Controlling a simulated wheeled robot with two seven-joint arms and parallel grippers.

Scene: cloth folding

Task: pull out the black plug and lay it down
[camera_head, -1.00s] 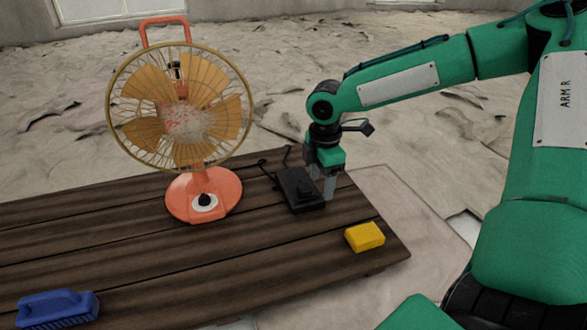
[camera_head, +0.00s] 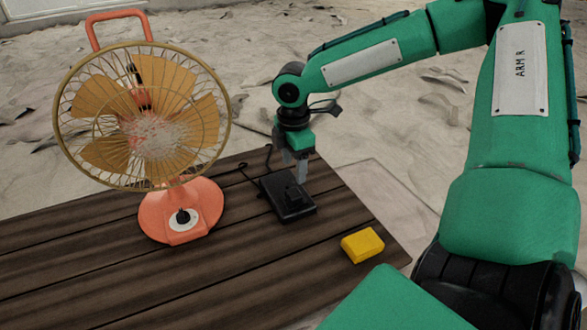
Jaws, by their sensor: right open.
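A black box (camera_head: 285,206) lies on the wooden table, right of the fan. A small dark block that looks like the black plug (camera_head: 293,192) stands on top of the box; I cannot tell how deep it sits. A dark cord (camera_head: 247,174) shows behind the box. My right gripper (camera_head: 296,174) points down just above and behind the plug, its fingers open with nothing visible between them. The fingertips are close to the plug, but contact cannot be told. My left gripper is not in view.
An orange fan (camera_head: 150,130) with a wire cage stands on the table (camera_head: 200,285), left of the box. A yellow block (camera_head: 362,245) lies near the table's right edge. The table front is clear. My right arm fills the right side.

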